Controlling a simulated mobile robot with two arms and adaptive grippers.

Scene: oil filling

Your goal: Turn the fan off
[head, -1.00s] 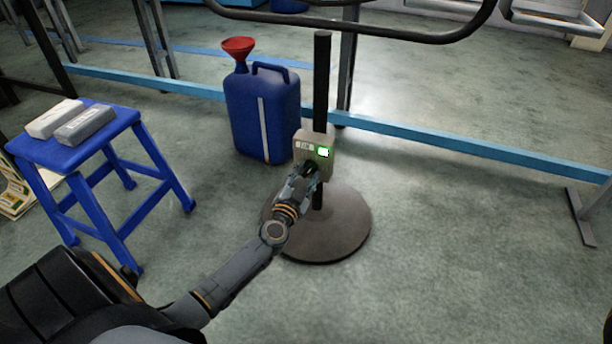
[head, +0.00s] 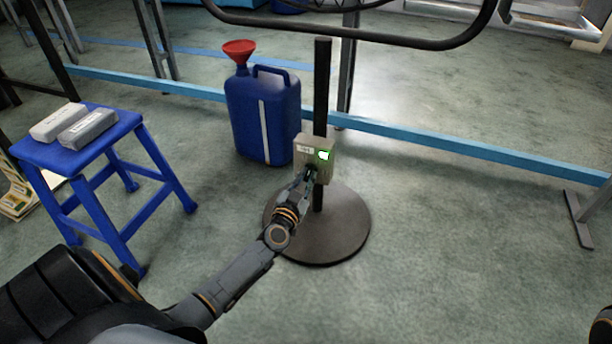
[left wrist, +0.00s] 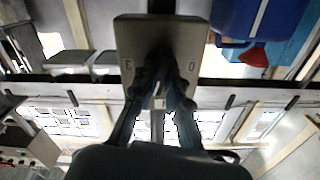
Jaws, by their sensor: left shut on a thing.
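My right gripper is not in view.
The fan's round base (head: 335,235) rests on the floor, and part of its guard ring (head: 400,38) shows above. A blue oil can (head: 262,115) with a red funnel (head: 239,50) stands behind the box. A blue stool (head: 75,150) holds two boxes at the left.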

